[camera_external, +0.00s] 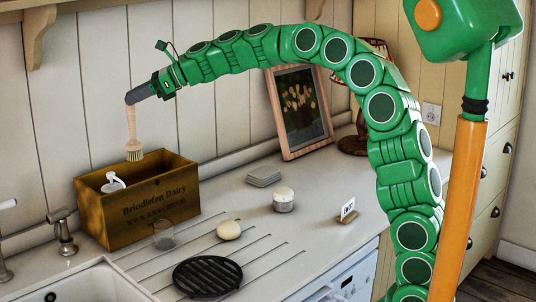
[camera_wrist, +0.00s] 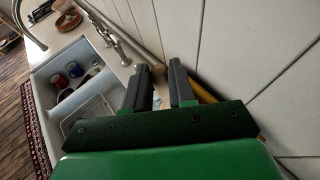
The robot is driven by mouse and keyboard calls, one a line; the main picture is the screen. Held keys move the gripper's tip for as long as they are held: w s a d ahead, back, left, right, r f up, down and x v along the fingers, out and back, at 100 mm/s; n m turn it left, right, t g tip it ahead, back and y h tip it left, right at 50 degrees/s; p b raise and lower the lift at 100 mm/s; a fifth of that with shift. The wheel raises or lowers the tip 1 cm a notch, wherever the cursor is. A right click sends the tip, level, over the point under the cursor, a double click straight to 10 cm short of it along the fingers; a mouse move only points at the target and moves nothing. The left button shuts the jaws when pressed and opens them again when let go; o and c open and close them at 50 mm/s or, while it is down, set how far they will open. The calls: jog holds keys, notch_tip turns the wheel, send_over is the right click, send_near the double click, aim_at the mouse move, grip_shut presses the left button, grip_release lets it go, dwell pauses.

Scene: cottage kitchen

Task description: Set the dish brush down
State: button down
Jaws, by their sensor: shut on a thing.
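The dish brush (camera_external: 132,125) has a pale wooden handle and hangs upright with its bristle head down. My gripper (camera_external: 131,97) is shut on the top of its handle, near the plank wall. A white pump bottle top (camera_external: 113,182) shows inside the box.
A glass (camera_external: 164,235), a round cream item (camera_external: 228,230) and a black trivet (camera_external: 207,276) are in front of the box. A lidded jar (camera_external: 283,200), coasters (camera_external: 264,177) and a picture frame (camera_external: 301,112) stand rightward. The sink (camera_external: 84,285) is at front left. Bare counter lies between.

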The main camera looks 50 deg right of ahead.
jog(key=s+d+r, duration=0.1)
jog(key=s+d, duration=0.4)
jog(key=d, duration=0.6)
jog(key=s+d+r, duration=0.1)
jog(key=s+d, duration=0.4)
jog(key=d, duration=0.6)
jog(key=s+d+r, duration=0.1)
jog(key=s+d, duration=0.4)
jog(key=d, duration=0.5)
notch_tip(320, 180, down, 11)
jog(key=w+d+f, duration=0.2)
jog(key=w+f, duration=1.1)
jog(key=shift+w+d+f, duration=0.25)
jog(key=shift+w+d, duration=0.05)
jog(key=c, duration=0.9)
grip_release()
jog(key=shift+f, duration=0.1)
jog(key=shift+c, duration=0.2)
